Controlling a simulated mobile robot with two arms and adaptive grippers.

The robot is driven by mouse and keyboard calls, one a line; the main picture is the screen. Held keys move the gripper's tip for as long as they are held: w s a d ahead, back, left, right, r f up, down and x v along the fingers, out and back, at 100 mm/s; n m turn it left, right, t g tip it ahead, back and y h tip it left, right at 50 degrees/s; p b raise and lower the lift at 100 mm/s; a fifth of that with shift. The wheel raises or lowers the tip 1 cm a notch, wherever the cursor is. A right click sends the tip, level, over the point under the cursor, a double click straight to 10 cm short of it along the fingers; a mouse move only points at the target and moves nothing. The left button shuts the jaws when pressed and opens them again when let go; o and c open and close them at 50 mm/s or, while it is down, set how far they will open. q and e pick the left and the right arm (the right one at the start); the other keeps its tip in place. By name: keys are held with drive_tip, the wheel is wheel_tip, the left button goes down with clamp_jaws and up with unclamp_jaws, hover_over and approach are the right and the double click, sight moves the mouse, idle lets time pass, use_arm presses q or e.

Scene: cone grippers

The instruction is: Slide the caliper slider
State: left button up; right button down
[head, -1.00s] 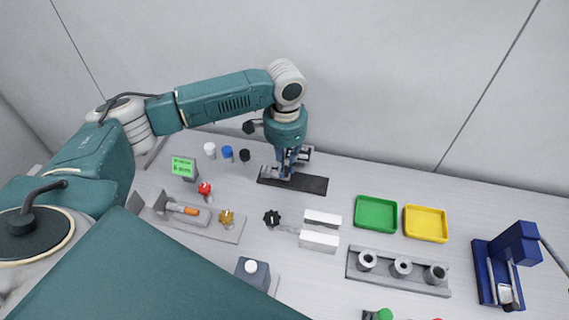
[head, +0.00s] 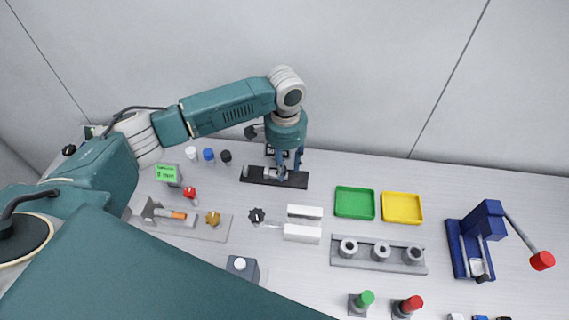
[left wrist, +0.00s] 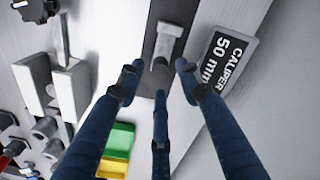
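The caliper lies on a dark base strip (head: 256,178) near the back wall, with grey metal parts on it. In the left wrist view a grey metal piece of the caliper (left wrist: 169,30) stands on the dark strip, just beyond my fingertips. A label plate (left wrist: 229,58) reading "CALIPER 50 mm" is beside the strip. My left gripper (head: 284,162) points down over the right half of the strip. In the left wrist view its blue fingers (left wrist: 158,78) are spread, with nothing seen held between them. Whether a finger touches the caliper I cannot tell. My right gripper is not in view.
A green tray (head: 355,203) and a yellow tray (head: 402,208) lie to the right. White blocks (head: 302,233), a dark knob (head: 257,215) and a small green display (head: 167,174) are nearby. A blue lever device (head: 480,240) stands at the far right.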

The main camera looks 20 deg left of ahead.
use_arm(q)
wheel_tip(320, 180, up, 12)
idle(0.6)
idle(0.4)
